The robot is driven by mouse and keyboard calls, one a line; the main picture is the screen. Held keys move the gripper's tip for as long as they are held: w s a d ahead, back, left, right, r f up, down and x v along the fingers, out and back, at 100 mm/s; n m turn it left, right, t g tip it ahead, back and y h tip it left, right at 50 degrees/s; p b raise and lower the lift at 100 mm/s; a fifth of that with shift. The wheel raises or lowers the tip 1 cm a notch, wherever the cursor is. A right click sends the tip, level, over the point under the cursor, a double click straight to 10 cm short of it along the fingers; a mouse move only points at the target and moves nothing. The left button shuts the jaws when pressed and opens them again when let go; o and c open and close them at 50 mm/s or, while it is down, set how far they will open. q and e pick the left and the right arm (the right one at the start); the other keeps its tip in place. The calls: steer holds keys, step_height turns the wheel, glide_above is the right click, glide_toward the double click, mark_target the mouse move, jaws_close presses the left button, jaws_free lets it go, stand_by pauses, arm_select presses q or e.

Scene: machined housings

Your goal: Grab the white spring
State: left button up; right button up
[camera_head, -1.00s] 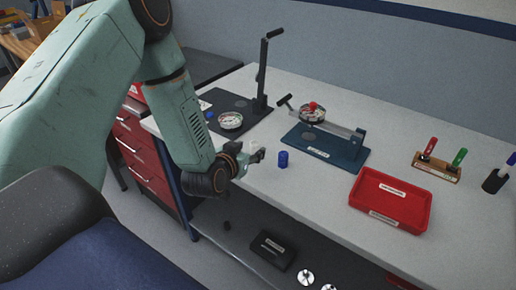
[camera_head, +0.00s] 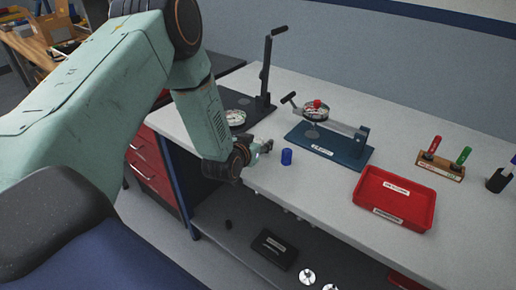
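My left gripper (camera_head: 264,147) is low at the front edge of the workbench, just left of a blue cylinder (camera_head: 286,157) standing upright. A small gap shows between the gripper and the cylinder. The gripper's fingers are small and partly turned away, so I cannot tell whether they are open or shut. I cannot make out a white spring clearly; pale spots at the fingers are too small to identify. My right gripper is not in view.
Behind the cylinder is a blue fixture plate (camera_head: 325,150) with a lever and a red-topped part. A red tray (camera_head: 393,199) and marker holder (camera_head: 440,168) are to the right. A black box (camera_head: 273,250) lies below.

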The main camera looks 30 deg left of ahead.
arm_select(q)
steer(key=c, duration=0.9)
jaws_close()
